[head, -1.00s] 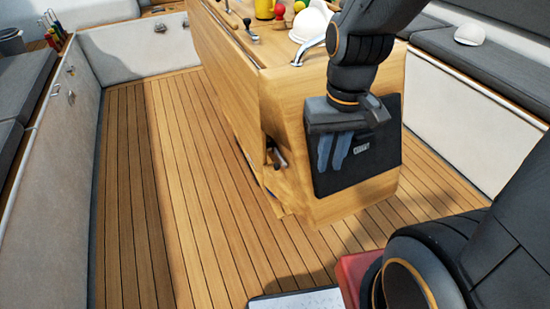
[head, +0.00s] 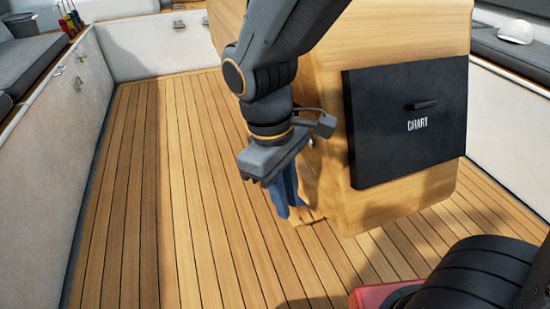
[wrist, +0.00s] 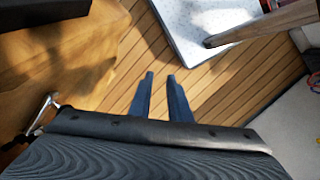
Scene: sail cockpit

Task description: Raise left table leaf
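The wooden table (head: 415,30) stands on the plank floor, its black CHART panel (head: 400,155) on the near end. A wooden surface (head: 228,25) on its left side, which looks like the hanging left leaf, is mostly hidden behind my arm. My gripper (head: 287,203) points down beside the table's lower near-left corner. In the wrist view its two blue fingers (wrist: 161,76) are apart, with only floor showing between them. Table wood (wrist: 70,65) fills the left of that view, with a bright metal handle-like part (wrist: 42,112) left of the gripper. The tabletop is out of view.
Clear plank floor (head: 150,200) lies left of the table, bounded by a white bench wall (head: 60,150). A white cap (head: 515,31) sits on the right bench.

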